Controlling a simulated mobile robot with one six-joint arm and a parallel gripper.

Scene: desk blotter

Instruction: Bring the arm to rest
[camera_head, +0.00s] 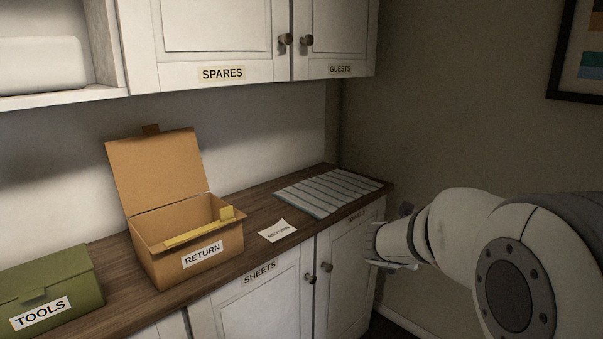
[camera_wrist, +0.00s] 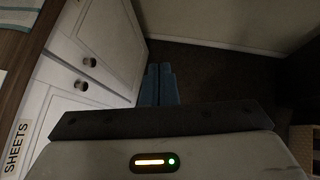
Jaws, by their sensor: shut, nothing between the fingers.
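My gripper shows in the wrist view (camera_wrist: 159,72) as two blue fingers side by side, shut with nothing between them. They point down past the cabinet doors over a dark floor. In the head view my arm comes in from the right, and its wrist end is in front of the right end of the lower cabinet, below the counter top. The fingertips cannot be made out clearly there. The gripper looks apart from everything on the counter.
A wooden counter (camera_head: 262,214) carries an open cardboard RETURN box (camera_head: 167,270) with a yellow item in it, a green TOOLS box (camera_head: 75,275), a paper card (camera_head: 285,229) and a striped cloth (camera_head: 330,190). Lower cabinet doors (camera_head: 262,299) have protruding knobs. Wall cabinets (camera_head: 222,30) hang above.

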